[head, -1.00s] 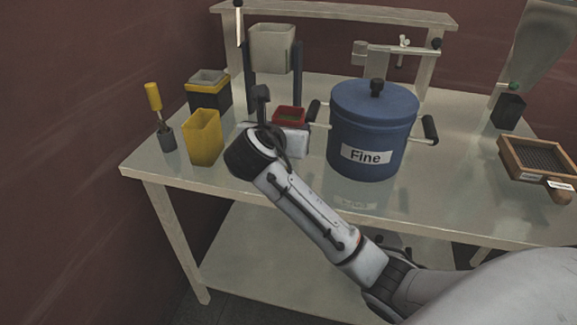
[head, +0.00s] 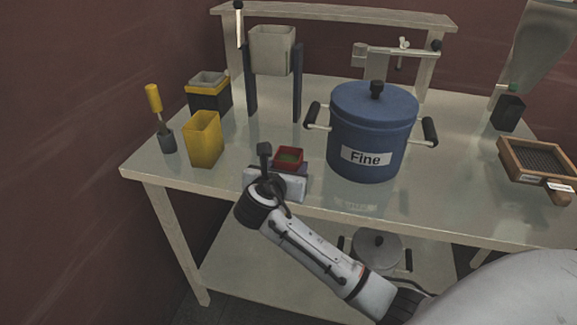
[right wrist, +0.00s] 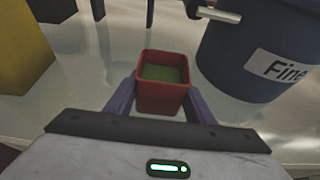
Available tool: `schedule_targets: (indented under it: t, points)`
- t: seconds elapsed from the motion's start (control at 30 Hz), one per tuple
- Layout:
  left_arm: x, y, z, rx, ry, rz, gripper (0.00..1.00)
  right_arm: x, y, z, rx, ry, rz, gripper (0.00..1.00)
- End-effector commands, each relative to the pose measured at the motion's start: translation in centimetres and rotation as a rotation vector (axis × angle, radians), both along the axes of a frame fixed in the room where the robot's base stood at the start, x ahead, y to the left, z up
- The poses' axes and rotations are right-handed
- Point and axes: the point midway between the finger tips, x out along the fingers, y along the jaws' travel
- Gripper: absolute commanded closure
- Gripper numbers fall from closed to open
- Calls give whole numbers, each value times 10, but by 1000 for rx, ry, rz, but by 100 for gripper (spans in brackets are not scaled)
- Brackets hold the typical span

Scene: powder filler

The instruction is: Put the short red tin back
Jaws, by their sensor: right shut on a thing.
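The short red tin (head: 289,157) is a small square open-topped tin with green stuff inside. It also shows in the right wrist view (right wrist: 163,96), upright between the two purple fingers. My right gripper (head: 290,168) is shut on it, near the front of the table and left of the blue pot. In the wrist view the tin's base is near the tabletop; I cannot tell whether it touches. My left gripper is not in view.
A blue pot (head: 372,125) labelled "Fine" stands close on the right. A tall yellow tin (head: 203,140) and a black-and-yellow tin (head: 209,94) stand left. A frame holding a grey hopper (head: 272,50) stands behind. A wooden sieve (head: 540,160) lies far right. The tabletop between is clear.

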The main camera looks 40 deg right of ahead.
Motion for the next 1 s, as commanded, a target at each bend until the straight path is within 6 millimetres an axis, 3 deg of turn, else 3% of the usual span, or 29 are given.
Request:
schedule_targets:
  t: [0.07, 0.1, 0.2, 0.57, 1.0]
  points:
    - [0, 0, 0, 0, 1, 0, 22, 0, 0, -2, -1, 0, 0, 82]
    - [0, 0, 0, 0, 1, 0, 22, 0, 0, -3, -1, 1, 1, 50]
    - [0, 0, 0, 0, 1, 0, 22, 0, 0, -3, -1, 1, 0, 33]
    - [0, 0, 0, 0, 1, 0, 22, 0, 0, 1, 0, -1, 0, 33]
    - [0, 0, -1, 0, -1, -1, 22, -49, 59, 32, 3, 0, 2, 33]
